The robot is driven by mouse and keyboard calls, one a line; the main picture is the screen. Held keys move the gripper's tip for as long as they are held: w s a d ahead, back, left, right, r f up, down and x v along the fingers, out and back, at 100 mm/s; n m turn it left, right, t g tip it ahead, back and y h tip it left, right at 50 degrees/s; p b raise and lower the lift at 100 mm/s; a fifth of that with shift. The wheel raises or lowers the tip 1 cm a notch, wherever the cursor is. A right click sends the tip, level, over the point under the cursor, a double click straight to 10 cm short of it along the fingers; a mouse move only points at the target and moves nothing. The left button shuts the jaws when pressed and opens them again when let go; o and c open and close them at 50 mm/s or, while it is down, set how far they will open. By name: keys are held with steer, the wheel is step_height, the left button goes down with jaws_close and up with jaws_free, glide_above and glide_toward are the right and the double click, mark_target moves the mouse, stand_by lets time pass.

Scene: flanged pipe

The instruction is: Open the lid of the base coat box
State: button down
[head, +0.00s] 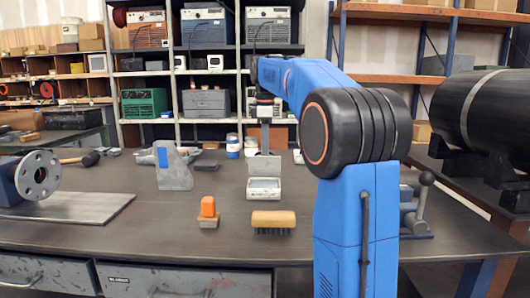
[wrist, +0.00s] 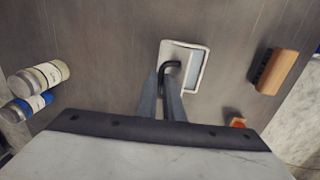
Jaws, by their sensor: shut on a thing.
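The base coat box (head: 263,192) is a small pale box on the bench, in the middle of the head view. Its grey lid (head: 264,166) appears raised, standing roughly upright at the far side. In the wrist view the box (wrist: 193,72) shows a white rim around a grey inside. A dark bent handle (wrist: 173,65) reaches in between my fingers. My gripper (head: 265,148) is above the lid, shut on the lid's handle; its fingers (wrist: 165,92) are close together around it. The grip itself is partly hidden.
A wooden brush (head: 273,219) and an orange-topped item (head: 208,208) lie in front of the box. Paint cans (head: 233,146) stand behind. A grey block (head: 173,167) stands to the left, a clamp-like tool (head: 420,205) to the right.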

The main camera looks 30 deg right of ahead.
steer(key=w+d+f, duration=0.2)
steer(key=w+d, duration=0.2)
steer(key=w, duration=0.2)
steer(key=shift+w+d, duration=0.2)
steer(key=shift+f, duration=0.2)
stand_by(0.5)
steer(key=c, duration=1.9)
jaws_free()
steer(key=shift+w+d, duration=0.1)
steer(key=shift+w+f, duration=0.1)
step_height(320, 180, up, 12)
steer(key=shift+s+a, duration=0.2)
steer(key=shift+s, duration=0.15)
